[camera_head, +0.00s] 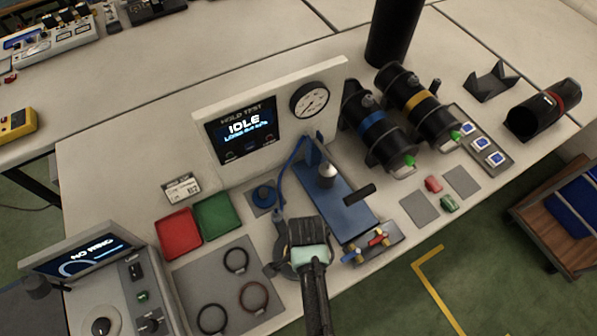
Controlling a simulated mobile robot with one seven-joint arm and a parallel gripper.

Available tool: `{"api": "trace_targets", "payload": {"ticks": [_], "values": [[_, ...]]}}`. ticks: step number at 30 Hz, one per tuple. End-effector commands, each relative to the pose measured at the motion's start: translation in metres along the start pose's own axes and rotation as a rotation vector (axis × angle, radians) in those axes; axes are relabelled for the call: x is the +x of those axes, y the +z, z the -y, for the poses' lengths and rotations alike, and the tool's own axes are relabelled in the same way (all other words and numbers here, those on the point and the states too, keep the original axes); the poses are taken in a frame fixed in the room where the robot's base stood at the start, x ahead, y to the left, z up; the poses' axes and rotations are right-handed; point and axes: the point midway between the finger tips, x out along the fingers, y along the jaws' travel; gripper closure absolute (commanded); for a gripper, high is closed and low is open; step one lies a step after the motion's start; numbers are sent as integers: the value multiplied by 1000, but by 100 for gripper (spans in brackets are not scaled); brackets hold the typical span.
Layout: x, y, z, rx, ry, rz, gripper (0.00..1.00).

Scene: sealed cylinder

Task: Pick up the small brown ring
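The brown ring (254,297) lies flat on a grey mat (194,277) at the front of the bench. A black ring (236,260) lies above it in the picture and another black ring (212,318) lies to its lower left. The brown ring is reddish brown and about as wide as the others. My gripper (285,262) is to the right of the rings, over the mat's right edge and apart from the brown ring. My wrist and arm cover its fingers, so its opening is unclear.
A blue fixture plate (335,205) with small valves (377,239) stands right of my gripper. Red (179,233) and green (217,215) trays stand behind the mat. A console (125,290) borders it on the left. A test panel (240,130) and black cylinders (376,125) stand farther back.

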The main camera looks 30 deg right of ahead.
Motion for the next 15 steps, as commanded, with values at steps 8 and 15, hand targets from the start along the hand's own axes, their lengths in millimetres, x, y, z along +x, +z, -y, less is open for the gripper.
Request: {"api": "trace_targets", "payload": {"ticks": [8, 15], "values": [[8, 0, 0, 1, -1, 0, 56], [8, 0, 0, 0, -1, 0, 85]]}}
